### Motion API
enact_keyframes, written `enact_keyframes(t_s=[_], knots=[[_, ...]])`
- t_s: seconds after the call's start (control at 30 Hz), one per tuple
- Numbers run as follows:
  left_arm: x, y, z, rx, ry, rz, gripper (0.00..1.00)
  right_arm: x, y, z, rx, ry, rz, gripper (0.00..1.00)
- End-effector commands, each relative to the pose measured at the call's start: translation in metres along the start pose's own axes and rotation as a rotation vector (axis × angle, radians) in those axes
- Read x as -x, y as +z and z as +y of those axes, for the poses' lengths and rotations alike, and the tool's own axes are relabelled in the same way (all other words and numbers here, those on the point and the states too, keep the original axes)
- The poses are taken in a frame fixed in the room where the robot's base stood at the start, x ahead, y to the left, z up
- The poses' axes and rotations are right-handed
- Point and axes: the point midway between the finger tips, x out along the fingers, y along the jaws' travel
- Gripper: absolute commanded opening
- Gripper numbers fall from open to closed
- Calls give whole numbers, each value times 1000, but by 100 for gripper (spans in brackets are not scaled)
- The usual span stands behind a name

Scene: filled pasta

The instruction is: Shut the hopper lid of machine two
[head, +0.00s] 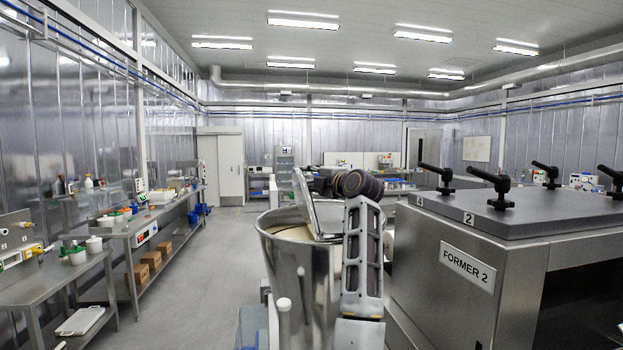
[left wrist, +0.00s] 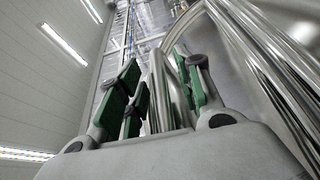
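The hopper (head: 283,262) is a steel tub left of the machine marked FORMER 2 (head: 467,267), with pale contents. Its steel lid (head: 305,203) stands tilted up, well off horizontal, over the rim. A dark wrist part of my arm is just right of the lid in the head view; my fingertips cannot be made out there. In the left wrist view my left gripper (left wrist: 162,85) has its green-padded fingers apart, with steel bars (left wrist: 158,95) between them. Whether the pads touch the bars is unclear. My right gripper is not in view.
The former's flat top (head: 530,212) carries several black knobs and stands close right of the hopper. Steel benches (head: 150,228) with containers run along the left wall. The grey floor (head: 215,265) between benches and hopper is clear.

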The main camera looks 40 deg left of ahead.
Motion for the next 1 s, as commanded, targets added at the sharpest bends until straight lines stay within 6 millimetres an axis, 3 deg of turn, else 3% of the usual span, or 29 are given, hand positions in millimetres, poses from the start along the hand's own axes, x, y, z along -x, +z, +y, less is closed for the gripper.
enact_keyframes(t_s=[0.17, 0.43, 1.0], knots=[[0, 0, 0, 0, 0, 0, 34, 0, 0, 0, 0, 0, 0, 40], [0, 0, 0, 0, 0, 0, 0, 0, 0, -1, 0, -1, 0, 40], [-5, -8, -1, 29, -14, 1, 0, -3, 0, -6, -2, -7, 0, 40]])
